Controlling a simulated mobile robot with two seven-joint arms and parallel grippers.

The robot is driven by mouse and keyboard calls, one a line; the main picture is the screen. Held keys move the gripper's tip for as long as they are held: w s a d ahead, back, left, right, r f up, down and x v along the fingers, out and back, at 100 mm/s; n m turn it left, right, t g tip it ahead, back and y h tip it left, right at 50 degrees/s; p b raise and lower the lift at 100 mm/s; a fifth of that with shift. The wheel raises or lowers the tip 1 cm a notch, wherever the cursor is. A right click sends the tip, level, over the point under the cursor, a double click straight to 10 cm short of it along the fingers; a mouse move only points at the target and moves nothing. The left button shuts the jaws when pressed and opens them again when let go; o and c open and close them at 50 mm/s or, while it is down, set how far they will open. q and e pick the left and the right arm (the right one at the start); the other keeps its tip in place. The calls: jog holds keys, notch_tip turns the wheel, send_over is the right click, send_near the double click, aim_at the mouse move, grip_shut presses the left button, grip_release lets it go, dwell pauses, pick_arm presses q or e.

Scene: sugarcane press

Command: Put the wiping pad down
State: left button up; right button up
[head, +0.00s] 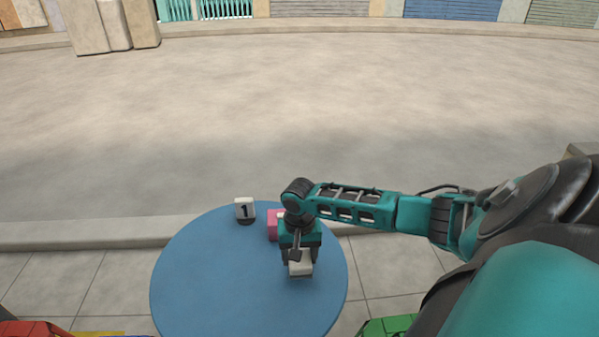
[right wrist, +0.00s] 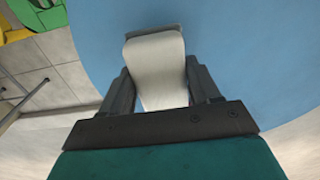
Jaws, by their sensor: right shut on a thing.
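The wiping pad (head: 301,268) is a small pale block over the right part of the round blue table (head: 215,285). My right gripper (head: 299,258) points down and is shut on the pad. In the right wrist view the pad (right wrist: 156,68) sits between the two dark fingers of the right gripper (right wrist: 160,90), with a grey edge at its far end. I cannot tell whether the pad touches the table top. My left gripper is not in view.
A white block marked 1 (head: 245,209) stands at the table's back edge. A pink block (head: 274,225) is beside it, partly hidden by my right gripper. The table's left and front are clear. Green (head: 387,326) and red (head: 30,329) things show at the bottom edge.

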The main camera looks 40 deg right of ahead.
aim_at(300, 264)
notch_tip(300, 264, down, 3)
jog(key=shift+f+b, duration=0.1)
jog(key=shift+b, duration=0.5)
jog(key=shift+f, duration=0.2)
jog(key=o, duration=1)
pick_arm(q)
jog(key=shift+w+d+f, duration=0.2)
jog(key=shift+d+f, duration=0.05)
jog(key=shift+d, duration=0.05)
